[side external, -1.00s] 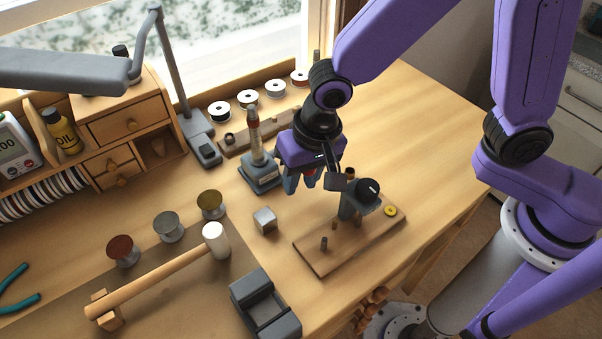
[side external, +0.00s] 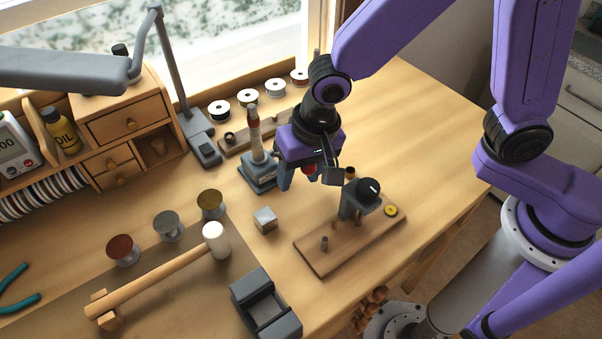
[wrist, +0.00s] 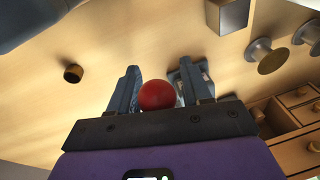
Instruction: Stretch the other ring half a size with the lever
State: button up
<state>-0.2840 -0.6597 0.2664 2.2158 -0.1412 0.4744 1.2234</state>
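My gripper (wrist: 161,92) is open, one finger on each side of a red ball (wrist: 157,95), with slight gaps visible. The ball also shows under the gripper in the side view (side external: 309,170); what it is fixed to is hidden. A blue-grey stand (side external: 259,172) with an upright tapered, banded post (side external: 254,133) is just left of the gripper. A wooden board (side external: 325,262) carries a grey upright with a black round top (side external: 368,189), a short peg (side external: 325,242) and a yellow disc (side external: 391,210). I cannot make out a ring for certain.
A small brown hollow cylinder (wrist: 73,73) stands near the gripper. A metal cube (side external: 265,219), a mallet (side external: 170,273), several spools (side external: 171,229) and a grey block (side external: 265,304) lie left and front. Drawers (side external: 130,124) stand at the back left. The right rear tabletop is clear.

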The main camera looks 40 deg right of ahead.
jog(key=shift+s, duration=0.2)
jog(key=shift+a, duration=0.1)
jog(key=shift+r, duration=0.3)
notch_tip(320, 180, up, 16)
jog(key=s+d, duration=0.2)
jog(key=shift+s+r, duration=0.25)
jog(key=shift+s, duration=0.1)
